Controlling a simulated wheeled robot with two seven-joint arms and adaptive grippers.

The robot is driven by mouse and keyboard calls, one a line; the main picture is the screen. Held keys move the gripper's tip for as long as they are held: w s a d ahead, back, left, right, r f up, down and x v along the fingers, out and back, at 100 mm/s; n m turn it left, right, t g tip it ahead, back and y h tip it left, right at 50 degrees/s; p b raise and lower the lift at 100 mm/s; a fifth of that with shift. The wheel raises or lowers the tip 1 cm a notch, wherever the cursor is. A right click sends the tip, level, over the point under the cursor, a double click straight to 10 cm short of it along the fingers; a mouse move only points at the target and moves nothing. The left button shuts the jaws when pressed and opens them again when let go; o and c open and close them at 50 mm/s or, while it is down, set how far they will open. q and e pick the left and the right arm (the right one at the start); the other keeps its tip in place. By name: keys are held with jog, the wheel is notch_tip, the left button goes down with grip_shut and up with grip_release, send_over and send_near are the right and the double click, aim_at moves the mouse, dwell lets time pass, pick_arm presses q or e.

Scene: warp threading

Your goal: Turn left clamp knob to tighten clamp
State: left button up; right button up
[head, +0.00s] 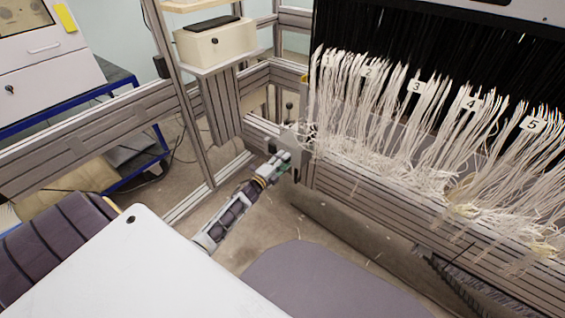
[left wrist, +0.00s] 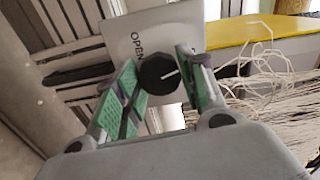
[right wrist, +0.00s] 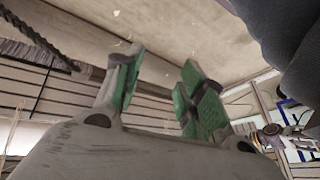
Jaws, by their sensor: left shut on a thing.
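The left clamp knob (left wrist: 158,75) is round and black with a white line mark. It sits on a light metal plate (left wrist: 192,20) marked "OPEN". My left gripper (left wrist: 156,62) has its green-padded fingers on either side of the knob and is shut on it. In the head view my left gripper (head: 283,158) is at the left end of the beam, by the clamp plate (head: 292,139); the knob is hidden there. My right gripper (right wrist: 161,60) is open and empty in the right wrist view, with its fingers apart.
White yarn bundles (head: 380,130) with number tags hang along the loom beam (head: 400,206), right of the clamp. A frame post (head: 178,85) and a shelf with a cream box (head: 216,42) stand to the left. A yellow strip (left wrist: 260,32) passes behind the plate.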

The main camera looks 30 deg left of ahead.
pick_arm(q)
jog(key=shift+m, duration=1.1)
pick_arm(e)
jog(key=shift+s+a+f, duration=0.1)
jog(key=shift+a+f, duration=0.05)
jog(key=shift+f, duration=0.65)
jog(key=shift+r, duration=0.15)
pick_arm(q)
jog(key=o, duration=1)
jog(key=shift+s, duration=0.15)
jog(key=shift+s+a, duration=0.15)
jog(key=shift+s, duration=1.8)
jog(key=shift+s+a, duration=0.15)
jog(key=shift+s, duration=1.8)
jog(key=shift+s+a, duration=0.15)
jog(key=shift+s, duration=1.8)
jog(key=shift+f+n, duration=0.1)
jog(key=shift+n, duration=0.2)
